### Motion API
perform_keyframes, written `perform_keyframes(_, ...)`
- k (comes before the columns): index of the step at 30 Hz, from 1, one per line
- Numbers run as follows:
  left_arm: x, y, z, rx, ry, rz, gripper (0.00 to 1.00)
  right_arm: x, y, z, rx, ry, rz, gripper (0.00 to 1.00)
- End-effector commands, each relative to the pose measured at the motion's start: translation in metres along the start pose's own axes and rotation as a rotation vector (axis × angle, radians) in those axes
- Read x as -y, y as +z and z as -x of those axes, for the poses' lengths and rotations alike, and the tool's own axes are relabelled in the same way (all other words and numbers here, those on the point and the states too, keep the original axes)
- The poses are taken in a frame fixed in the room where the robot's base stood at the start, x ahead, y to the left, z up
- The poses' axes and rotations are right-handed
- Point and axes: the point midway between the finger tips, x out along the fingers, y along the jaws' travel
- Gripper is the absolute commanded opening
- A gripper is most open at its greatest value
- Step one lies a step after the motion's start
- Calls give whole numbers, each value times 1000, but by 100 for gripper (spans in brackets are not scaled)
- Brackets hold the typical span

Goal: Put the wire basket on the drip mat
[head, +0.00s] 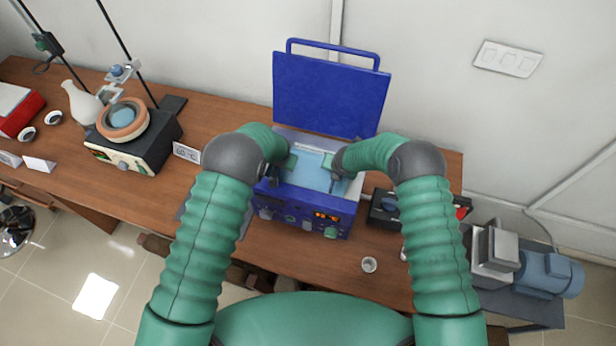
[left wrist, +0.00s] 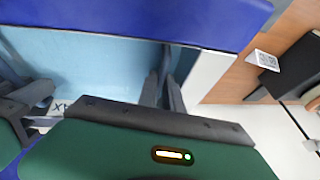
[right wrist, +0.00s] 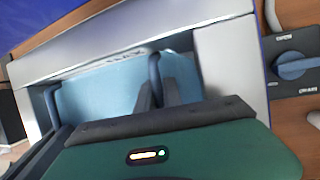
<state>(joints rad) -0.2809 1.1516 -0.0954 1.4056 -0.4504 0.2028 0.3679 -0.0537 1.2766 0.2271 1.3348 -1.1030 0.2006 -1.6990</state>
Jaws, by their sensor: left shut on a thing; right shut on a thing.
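The blue bath (head: 300,208) stands on the bench with its lid (head: 330,95) raised and pale blue water (head: 313,165) inside. My left gripper (head: 278,176) and right gripper (head: 338,178) are over the two sides of its opening, each shut on a grey upright handle of the wire basket. The handle at the right side shows in the right wrist view (right wrist: 154,68). The rest of the basket is hard to make out, and how deep it sits cannot be told. A grey flat mat (head: 245,222), apparently the drip mat, lies left of the bath, mostly hidden by my left arm.
A dark control box (head: 382,208) stands close to the bath's right side. A small glass (head: 369,265) is near the front edge. A hotplate (head: 135,150) with a bowl and stand rods is further left, beyond a small label card (head: 187,152).

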Motion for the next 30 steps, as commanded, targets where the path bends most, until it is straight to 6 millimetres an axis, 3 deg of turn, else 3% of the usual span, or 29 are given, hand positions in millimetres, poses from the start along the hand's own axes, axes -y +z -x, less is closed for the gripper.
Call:
perform_keyframes(5, 1, -2, 4, -1, 0, 0, 0, -1, 4, 5, 5, 2, 0, 0)
perform_keyframes(16, 10, -20, 47, -1, 0, 0, 0, -11, 22, 48, 5, 2, -1, 0)
perform_keyframes(30, 10, -19, 45, 1, 0, 0, 0, -10, 21, 46, 4, 1, 0, 0)
